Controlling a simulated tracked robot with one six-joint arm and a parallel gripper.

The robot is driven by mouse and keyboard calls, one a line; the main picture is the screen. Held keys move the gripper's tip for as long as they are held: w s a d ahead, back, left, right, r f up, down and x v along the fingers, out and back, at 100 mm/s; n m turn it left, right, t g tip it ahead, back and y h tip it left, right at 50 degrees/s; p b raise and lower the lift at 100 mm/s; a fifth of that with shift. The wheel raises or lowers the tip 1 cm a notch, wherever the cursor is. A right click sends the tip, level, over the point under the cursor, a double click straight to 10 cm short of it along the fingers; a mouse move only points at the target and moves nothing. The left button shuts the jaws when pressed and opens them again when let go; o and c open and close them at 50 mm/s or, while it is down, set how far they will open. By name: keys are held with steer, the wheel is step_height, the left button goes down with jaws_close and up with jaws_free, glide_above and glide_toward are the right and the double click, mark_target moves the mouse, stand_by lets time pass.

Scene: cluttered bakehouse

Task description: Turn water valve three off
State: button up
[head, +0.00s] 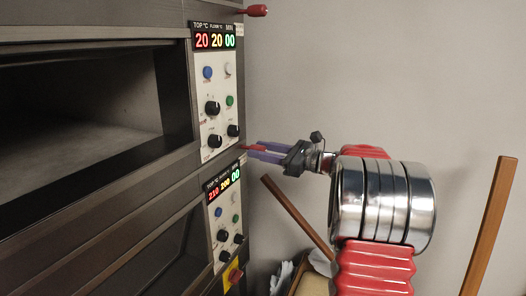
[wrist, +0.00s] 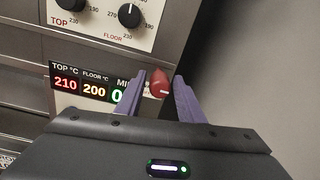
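A red valve knob (wrist: 159,84) with a pale mark shows in the wrist view, at the right edge of the oven front. My gripper (wrist: 157,88) has its two purple fingers apart, one on each side of the knob in the picture. Contact and depth are not clear. In the head view my gripper (head: 254,152) reaches left to the oven's side edge, between the two control panels. A bit of red shows at its fingertips. A second red knob (head: 256,10) sticks out higher up the same edge. No valve number is readable.
The dark deck oven (head: 178,110) fills the left, with an upper control panel (head: 215,95) and a lower one (head: 226,215). A wooden post (head: 490,225) leans at the right. A brown bar (head: 296,213) slants below my gripper.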

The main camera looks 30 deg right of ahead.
steer(key=c, duration=0.7)
steer(key=shift+d, duration=0.15)
steer(key=shift+c, duration=0.4)
steer(key=shift+n, duration=0.5)
steer(key=n, duration=0.3)
steer(key=shift+n, duration=0.3)
steer(key=n, duration=0.4)
steer(key=shift+f+n+y, duration=0.1)
steer(key=shift+n+y, duration=0.2)
steer(key=n, duration=0.4)
steer(key=shift+n, duration=0.3)
steer(key=n, duration=0.4)
steer(key=shift+f+n, duration=0.2)
steer(key=shift+n, duration=0.1)
